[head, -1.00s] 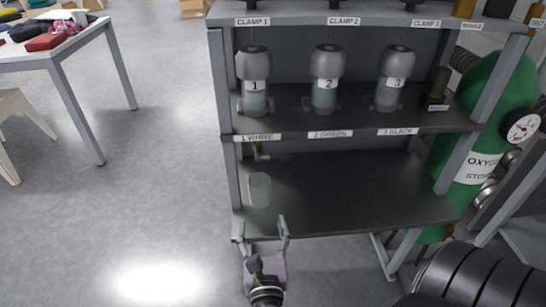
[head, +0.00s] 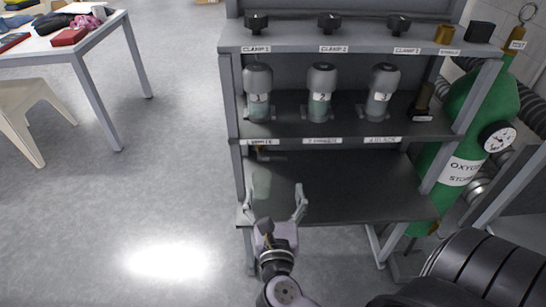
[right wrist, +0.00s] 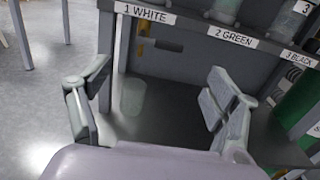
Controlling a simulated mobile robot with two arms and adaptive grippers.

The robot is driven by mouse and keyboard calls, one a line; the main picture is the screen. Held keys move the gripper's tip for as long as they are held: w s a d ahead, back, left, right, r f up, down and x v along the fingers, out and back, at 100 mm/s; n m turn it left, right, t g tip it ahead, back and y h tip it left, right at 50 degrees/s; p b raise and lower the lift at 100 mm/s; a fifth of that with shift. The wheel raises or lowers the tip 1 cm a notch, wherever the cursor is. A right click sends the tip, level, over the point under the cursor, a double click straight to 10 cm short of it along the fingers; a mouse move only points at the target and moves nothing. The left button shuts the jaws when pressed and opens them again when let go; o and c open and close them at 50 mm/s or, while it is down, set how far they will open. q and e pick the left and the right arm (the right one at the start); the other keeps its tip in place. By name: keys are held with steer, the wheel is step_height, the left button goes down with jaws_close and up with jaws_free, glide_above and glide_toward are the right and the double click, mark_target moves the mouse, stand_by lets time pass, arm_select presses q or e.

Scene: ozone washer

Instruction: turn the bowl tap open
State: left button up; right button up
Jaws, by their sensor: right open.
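A small brass tap (head: 262,149) hangs under the middle shelf at its left end, below the first label. In the right wrist view the brass tap (right wrist: 144,28) shows under the "1 WHITE" label, with a short dark bar (right wrist: 168,45) beside it. A pale translucent vessel (right wrist: 132,96) stands below the tap on the lower shelf. My right gripper (head: 274,192) is open and empty at the front of the lower shelf, its fingers spread to either side of the vessel in the picture, below the tap and apart from it. My left gripper is not in view.
The grey rack's lower shelf (head: 350,203) is bare to the right. Several grey-capped jars stand on the middle shelf (head: 345,130), with clamp knobs above. A green oxygen cylinder (head: 453,150) stands at right. A table (head: 85,42) and chair (head: 25,110) are at far left.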

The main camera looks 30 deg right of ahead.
mark_target(273, 161)
steer(key=x, duration=1.1)
steer(key=shift+w, duration=0.15)
steer(key=shift+w+d, duration=0.2)
steer(key=shift+w, duration=0.15)
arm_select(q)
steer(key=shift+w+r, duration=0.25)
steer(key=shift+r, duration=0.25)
arm_select(e)
steer(key=c, duration=1.6)
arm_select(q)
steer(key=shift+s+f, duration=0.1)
arm_select(e)
steer(key=shift+c, duration=0.2)
steer(key=shift+d, duration=0.1)
